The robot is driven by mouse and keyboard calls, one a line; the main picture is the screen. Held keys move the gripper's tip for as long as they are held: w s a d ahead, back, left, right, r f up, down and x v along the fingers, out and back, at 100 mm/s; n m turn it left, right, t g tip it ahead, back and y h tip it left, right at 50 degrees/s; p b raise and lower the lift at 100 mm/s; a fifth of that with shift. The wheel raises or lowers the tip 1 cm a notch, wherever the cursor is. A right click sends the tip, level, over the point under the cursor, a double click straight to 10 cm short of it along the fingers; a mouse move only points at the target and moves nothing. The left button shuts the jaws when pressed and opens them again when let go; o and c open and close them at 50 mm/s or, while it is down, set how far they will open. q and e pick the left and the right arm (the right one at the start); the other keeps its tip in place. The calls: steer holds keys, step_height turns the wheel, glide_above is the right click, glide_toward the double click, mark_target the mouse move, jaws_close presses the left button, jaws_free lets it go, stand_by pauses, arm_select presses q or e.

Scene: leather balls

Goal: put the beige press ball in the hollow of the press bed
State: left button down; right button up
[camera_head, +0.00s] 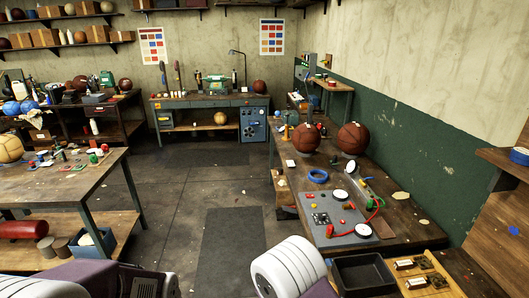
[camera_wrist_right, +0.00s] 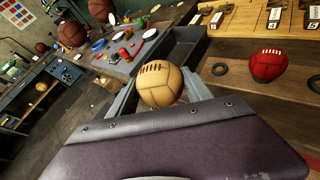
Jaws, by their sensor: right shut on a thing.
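The beige press ball (camera_wrist_right: 160,84), with dark lacing on top, sits between the jaws of my right gripper (camera_wrist_right: 160,92) in the right wrist view. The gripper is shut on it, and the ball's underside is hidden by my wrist. My left gripper is not in view; part of my left arm shows at the lower left. I cannot make out a press bed hollow in either view.
Two brown basketballs (camera_head: 306,138) sit farther back. A small red ball (camera_wrist_right: 268,65) and a dark ring (camera_wrist_right: 219,69) lie right of the beige ball.

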steer(key=shift+s+a+f+m+g+h, duration=0.15)
steer(key=shift+s+a+m, duration=0.05)
steer(key=shift+s+a, duration=0.3)
steer(key=shift+s+a+f+m+g+h, duration=0.15)
steer(key=shift+s+a+m, duration=0.05)
steer(key=shift+s+a, duration=0.25)
steer(key=shift+s+d+f+m+g+h, duration=0.25)
steer(key=shift+s+d+m+g+h, duration=0.1)
steer(key=shift+s+d+m, duration=0.15)
steer(key=shift+s+d+f+m+g+h, duration=0.3)
steer(key=shift+s+d+g+h, duration=0.1)
steer(key=shift+s, duration=0.2)
